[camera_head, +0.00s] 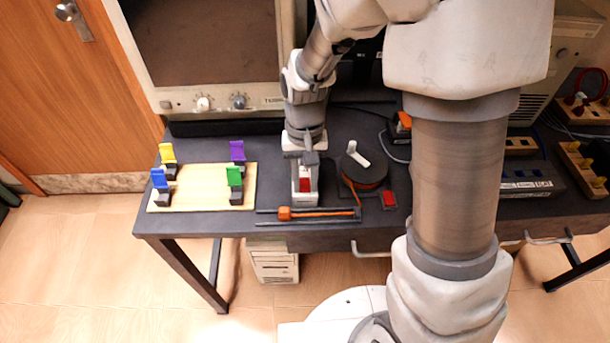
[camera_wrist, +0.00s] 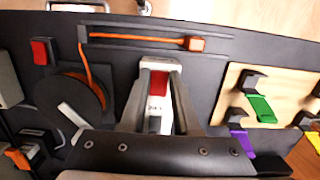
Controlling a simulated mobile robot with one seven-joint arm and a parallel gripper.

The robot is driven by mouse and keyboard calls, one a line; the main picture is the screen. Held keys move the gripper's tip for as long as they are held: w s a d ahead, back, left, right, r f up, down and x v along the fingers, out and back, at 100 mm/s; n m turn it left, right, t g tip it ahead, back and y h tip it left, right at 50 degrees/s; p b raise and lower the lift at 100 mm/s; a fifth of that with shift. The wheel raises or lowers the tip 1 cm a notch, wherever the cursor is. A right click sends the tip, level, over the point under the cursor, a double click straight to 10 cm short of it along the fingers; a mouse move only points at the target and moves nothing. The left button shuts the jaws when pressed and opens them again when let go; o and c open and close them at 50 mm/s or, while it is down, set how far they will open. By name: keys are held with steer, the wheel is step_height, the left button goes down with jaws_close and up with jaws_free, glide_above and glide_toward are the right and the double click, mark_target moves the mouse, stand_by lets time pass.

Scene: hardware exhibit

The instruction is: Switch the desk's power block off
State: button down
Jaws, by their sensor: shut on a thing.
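A white block with a red switch (camera_head: 305,197) stands on the dark desk (camera_head: 215,225) near its front edge. My gripper (camera_head: 306,170) points down over this block. In the wrist view the block (camera_wrist: 154,122) lies between the two fingers of my gripper (camera_wrist: 160,78), and the fingers are shut on its sides. Its red part (camera_wrist: 159,80) shows between the fingertips. Part of the block is hidden by the fingers and palm. A dark box with an orange top (camera_head: 402,122) and a cable sits farther back, partly behind my arm.
Left is a wooden board (camera_head: 207,198) with several coloured levers. Right of my gripper are a round spool with a white lever (camera_head: 358,154) and a small red button (camera_head: 389,199). In front is a rail with an orange slider (camera_head: 285,213). A monitor (camera_head: 205,40) stands behind.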

mark_target(305, 180)
steer(key=c, duration=0.6)
jaws_free()
steer(key=shift+c, duration=0.2)
step_height(305, 180, up, 17)
steer(key=w+p, duration=0.2)
steer(key=p, duration=0.1)
steer(key=shift+w+r, duration=0.15)
steer(key=shift+d+r, duration=0.1)
steer(key=s+d+r+t+p, duration=0.4)
steer(key=s+d+r+t, duration=0.3)
steer(key=s+d+r, duration=0.3)
steer(key=s+r, duration=0.1)
steer(key=s, duration=0.3)
steer(key=shift+d, duration=0.3)
